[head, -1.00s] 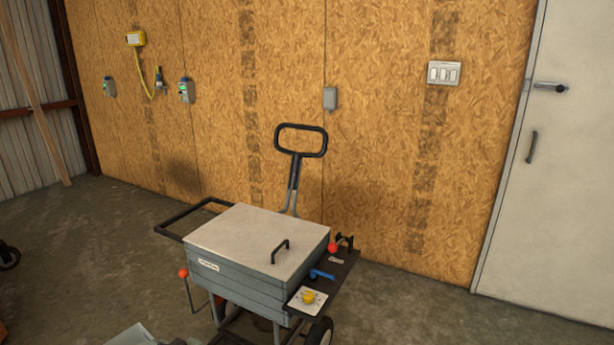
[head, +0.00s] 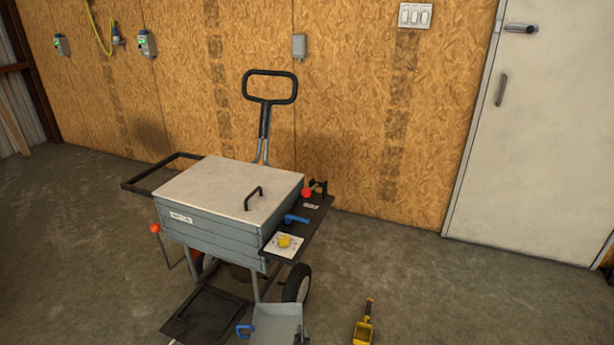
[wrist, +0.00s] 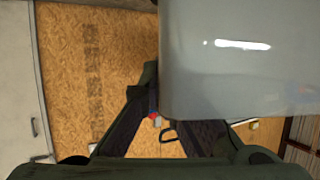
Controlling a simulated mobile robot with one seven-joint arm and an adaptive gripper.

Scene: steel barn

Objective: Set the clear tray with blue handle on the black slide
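The clear tray (head: 280,322) shows as a pale grey translucent pan at the bottom of the head view, in front of the cart. Its blue handle (head: 245,330) is at its left side. In the wrist view the tray (wrist: 235,70) fills the upper right and hides part of my gripper (wrist: 158,105). The fingers close in at the tray's edge and appear shut on it; the exact contact is hidden.
The wheeled cart (head: 185,240) carries a grey box with a pale lid, a side shelf with a yellow knob and blue lever, and a tall black handle. A yellow scoop (head: 363,328) is at the lower right. Floor on the right is open.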

